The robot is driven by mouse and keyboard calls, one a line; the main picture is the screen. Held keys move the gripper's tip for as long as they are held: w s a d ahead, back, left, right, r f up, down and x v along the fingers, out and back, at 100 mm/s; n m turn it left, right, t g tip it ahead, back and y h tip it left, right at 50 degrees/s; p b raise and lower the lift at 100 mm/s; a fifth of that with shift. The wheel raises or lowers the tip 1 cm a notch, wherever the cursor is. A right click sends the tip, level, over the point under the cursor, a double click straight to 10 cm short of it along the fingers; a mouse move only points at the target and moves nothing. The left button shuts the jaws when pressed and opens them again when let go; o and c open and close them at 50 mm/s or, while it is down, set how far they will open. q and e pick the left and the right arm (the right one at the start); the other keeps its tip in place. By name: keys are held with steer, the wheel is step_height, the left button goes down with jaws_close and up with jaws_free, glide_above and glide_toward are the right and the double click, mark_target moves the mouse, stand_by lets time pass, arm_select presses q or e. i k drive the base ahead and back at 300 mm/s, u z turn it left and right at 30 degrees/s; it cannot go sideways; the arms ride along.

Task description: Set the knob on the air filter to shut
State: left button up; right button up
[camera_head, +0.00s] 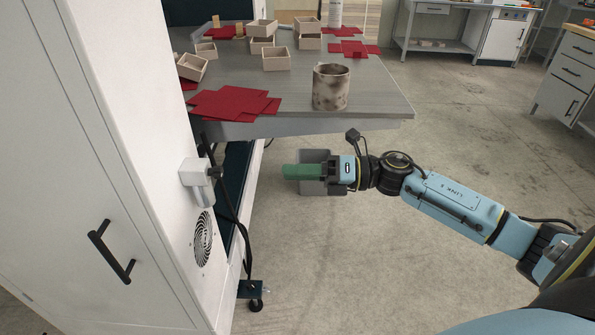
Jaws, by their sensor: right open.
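The air filter (193,171) is a small pale block with a grey bowl (204,195) under it, mounted on the side of the white cabinet. A dark part that may be its knob (215,172) sticks out on its right side; its setting is too small to tell. My right gripper (296,172) has green fingers and points left toward the filter. It is open, with nothing seen between its fingers, and is clearly apart from the filter. My left gripper is not in view.
The white cabinet (100,170) has a black handle (112,252) and a round fan vent (203,238). Black cables hang beside the filter. A table (385,95) behind holds open boxes, red sheets (232,104) and a stained pot (331,86). The floor at centre is clear.

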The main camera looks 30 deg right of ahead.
mark_target(217, 172)
steer(key=k, duration=1)
